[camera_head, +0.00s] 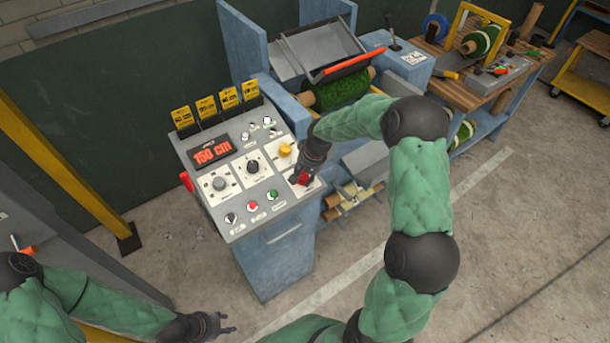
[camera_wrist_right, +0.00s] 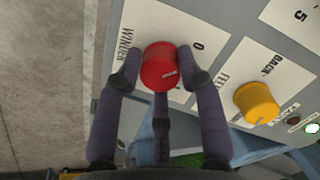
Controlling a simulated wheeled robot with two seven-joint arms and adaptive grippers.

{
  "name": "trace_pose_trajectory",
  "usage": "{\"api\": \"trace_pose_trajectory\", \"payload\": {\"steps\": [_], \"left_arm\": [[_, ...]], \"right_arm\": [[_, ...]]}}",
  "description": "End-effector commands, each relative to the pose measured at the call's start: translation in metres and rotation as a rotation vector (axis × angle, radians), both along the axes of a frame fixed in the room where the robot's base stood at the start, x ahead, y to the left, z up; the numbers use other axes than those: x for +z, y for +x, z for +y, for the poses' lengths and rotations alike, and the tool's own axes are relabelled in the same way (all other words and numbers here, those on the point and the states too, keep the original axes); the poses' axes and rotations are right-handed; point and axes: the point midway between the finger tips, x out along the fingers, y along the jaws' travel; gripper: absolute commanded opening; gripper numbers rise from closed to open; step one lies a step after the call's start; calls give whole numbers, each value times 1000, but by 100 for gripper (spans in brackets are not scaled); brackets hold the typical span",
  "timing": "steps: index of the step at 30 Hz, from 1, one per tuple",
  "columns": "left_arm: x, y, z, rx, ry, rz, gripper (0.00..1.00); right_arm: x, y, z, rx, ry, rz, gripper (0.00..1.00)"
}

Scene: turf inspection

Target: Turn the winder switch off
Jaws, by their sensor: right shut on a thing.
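The winder switch is a red knob (camera_wrist_right: 160,66) on a white plate printed WINDER and 0. In the right wrist view its pale mark points to the lower right, not at the 0. My right gripper (camera_wrist_right: 158,78) has a finger on each side of the knob and is shut on it. In the head view the red knob (camera_head: 303,178) shows at the right edge of the control panel (camera_head: 237,228), partly covered by my right gripper (camera_head: 302,175). My left gripper (camera_head: 230,323) is low at the bottom, empty, with its fingers apart.
A yellow knob (camera_wrist_right: 257,102) sits beside the winder plate. Black knobs, small buttons and a red 150 cm display (camera_head: 212,150) share the panel. A turf roll (camera_head: 338,90) lies behind it. A workbench (camera_head: 470,90) stands at the back right. The floor at right is clear.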

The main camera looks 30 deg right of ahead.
Motion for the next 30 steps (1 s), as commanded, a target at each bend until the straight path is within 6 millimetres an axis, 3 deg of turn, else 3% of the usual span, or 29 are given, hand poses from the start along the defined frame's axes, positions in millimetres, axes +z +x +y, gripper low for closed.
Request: {"api": "trace_pose_trajectory", "payload": {"steps": [9, 10, 12, 23, 30], "left_arm": [[0, 0, 0, 0, 0, 0, 40], [0, 0, 0, 0, 0, 0, 40], [0, 0, 0, 0, 0, 0, 40], [0, 0, 0, 0, 0, 0, 40], [0, 0, 0, 0, 0, 0, 40]], "right_arm": [[0, 0, 3, 5, 2, 2, 5], [-1, -1, 3, 5, 2, 2, 46], [-1, -1, 2, 4, 2, 2, 60], [2, -1, 0, 1, 0, 1, 60], [33, -6, -4, 2, 0, -4, 60]]}}
